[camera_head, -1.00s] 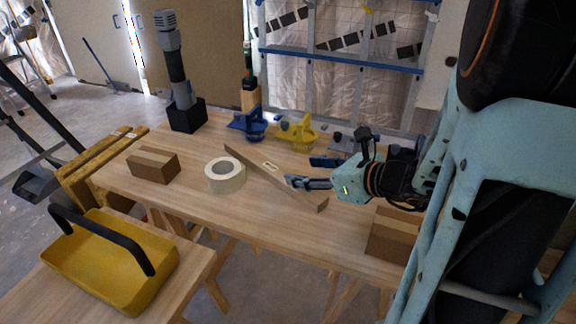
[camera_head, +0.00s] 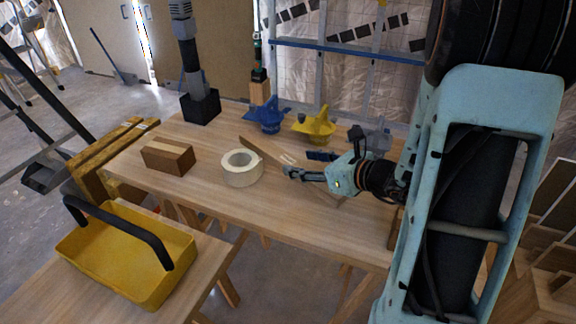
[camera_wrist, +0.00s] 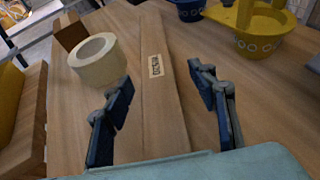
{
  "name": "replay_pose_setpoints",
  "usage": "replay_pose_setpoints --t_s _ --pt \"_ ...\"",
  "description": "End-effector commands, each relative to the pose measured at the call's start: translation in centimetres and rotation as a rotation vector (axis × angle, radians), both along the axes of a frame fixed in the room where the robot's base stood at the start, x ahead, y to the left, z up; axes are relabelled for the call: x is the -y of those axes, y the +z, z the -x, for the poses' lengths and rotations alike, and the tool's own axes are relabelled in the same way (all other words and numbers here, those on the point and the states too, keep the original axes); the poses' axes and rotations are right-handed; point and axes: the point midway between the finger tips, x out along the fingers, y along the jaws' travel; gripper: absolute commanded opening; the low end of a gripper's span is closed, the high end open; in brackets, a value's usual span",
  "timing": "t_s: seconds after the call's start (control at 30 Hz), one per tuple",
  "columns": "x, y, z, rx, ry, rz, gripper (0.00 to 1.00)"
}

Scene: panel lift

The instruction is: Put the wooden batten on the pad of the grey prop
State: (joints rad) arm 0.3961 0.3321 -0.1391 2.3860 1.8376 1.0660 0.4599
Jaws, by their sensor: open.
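The wooden batten (camera_head: 262,153) lies flat on the workbench, running from beside the tape roll towards the bench's front right. My gripper (camera_head: 296,173) is over it and hides part of its length. In the wrist view the batten (camera_wrist: 158,100), with a dark printed label, runs between the two spread blue-padded fingers of my gripper (camera_wrist: 160,78). Neither finger is seen gripping it. A grey prop (camera_head: 375,138) appears to stand at the back right of the bench, behind my gripper and partly hidden. Its pad is not clear.
A blue prop (camera_head: 268,115) and a yellow prop (camera_head: 315,127) stand along the bench's back. A tape roll (camera_head: 242,168) and cardboard box (camera_head: 168,156) lie to the left. A tall black-and-grey device (camera_head: 200,105) stands at the back left. A yellow tote (camera_head: 125,255) is in front.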

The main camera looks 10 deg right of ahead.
Motion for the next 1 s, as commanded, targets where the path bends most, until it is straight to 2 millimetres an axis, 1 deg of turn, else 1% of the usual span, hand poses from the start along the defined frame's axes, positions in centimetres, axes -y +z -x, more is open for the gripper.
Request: replay_pose_setpoints --t_s 0.03,0.1,0.2,0.3,0.5,0.57,1.0 --pt "-0.8 -0.4 -0.6 0.001 0.006 0.0 0.53" --pt "-1.6 -0.7 -1.3 0.0 0.005 0.0 0.53" --pt "-2.0 -1.1 -2.3 -0.001 0.003 -0.001 0.53" --pt "-2.4 -1.2 -2.7 -0.001 0.003 -0.001 0.53" --pt "-2.3 -1.1 -2.7 0.0 0.001 0.0 0.53" --pt "-2.3 -1.1 -2.7 0.0 0.001 0.0 0.47" --pt "-2.3 -1.1 -2.7 0.001 0.001 -0.001 0.0"
